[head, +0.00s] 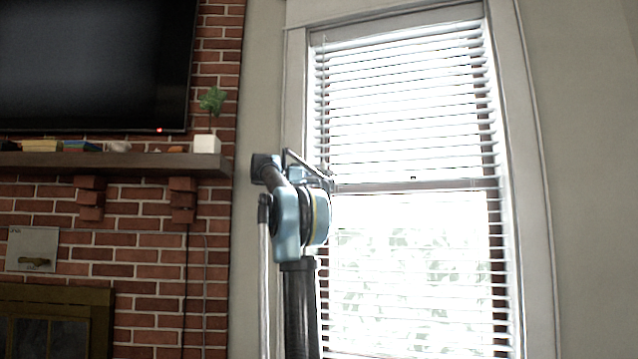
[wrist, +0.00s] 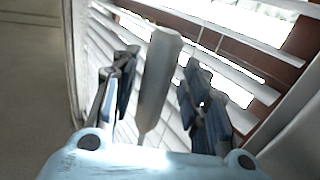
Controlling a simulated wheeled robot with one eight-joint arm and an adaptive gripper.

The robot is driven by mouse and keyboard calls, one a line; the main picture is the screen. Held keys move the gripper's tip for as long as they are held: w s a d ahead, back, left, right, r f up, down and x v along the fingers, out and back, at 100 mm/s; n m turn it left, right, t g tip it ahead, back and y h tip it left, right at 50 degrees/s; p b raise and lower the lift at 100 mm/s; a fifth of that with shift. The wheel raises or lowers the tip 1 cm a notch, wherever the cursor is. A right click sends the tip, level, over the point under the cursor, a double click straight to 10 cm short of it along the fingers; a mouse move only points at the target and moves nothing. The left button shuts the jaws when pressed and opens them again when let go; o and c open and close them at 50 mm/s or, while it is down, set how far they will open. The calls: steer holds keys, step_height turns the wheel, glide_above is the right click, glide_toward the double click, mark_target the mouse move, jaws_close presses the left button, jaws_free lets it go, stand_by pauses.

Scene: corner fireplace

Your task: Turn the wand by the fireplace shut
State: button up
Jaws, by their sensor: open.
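The wand (wrist: 158,75) is a pale grey rod in the wrist view. It stands slightly tilted in front of the blind, between the two dark-and-blue fingers of my gripper (wrist: 163,92). The fingers are spread apart, with a visible gap on each side of the rod. I cannot tell how deep the rod sits between them. In the head view, my arm stands at the left edge of the window blind (head: 405,120) and hides the wand's lower part; my fingers are not clear there. The blind's white slats are tilted open, with bright daylight between them.
The brick fireplace (head: 150,270) is at the left, with a wooden mantel (head: 110,163) holding a potted plant (head: 207,143) and books (head: 60,146). A television (head: 95,60) hangs above. The white window frame (head: 535,180) borders the blind; bare wall lies to the right.

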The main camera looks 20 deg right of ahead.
steer(key=shift+s, duration=0.1)
jaws_close()
steer(key=shift+a, duration=0.25)
steer(key=shift+r, duration=0.1)
steer(key=shift+d+t, duration=0.25)
steer(key=shift+t, duration=0.05)
steer(key=shift+n+t+y, duration=0.3)
steer(key=shift+n+t, duration=1.5)
steer(key=shift+t, duration=0.7)
steer(key=n+t+y, duration=0.1)
steer(key=n+t, duration=0.1)
steer(key=n+t+y, duration=0.1)
steer(key=n+t, duration=0.1)
steer(key=t, duration=0.1)
steer(key=shift+t+y, duration=0.3)
steer(key=shift+y, duration=0.1)
steer(key=n+t+y, duration=0.5)
steer(key=y, duration=0.1)
steer(key=shift+w+n+t+y, duration=0.2)
steer(key=shift+n+t+y, duration=0.7)
steer(key=shift+n+y, duration=0.9)
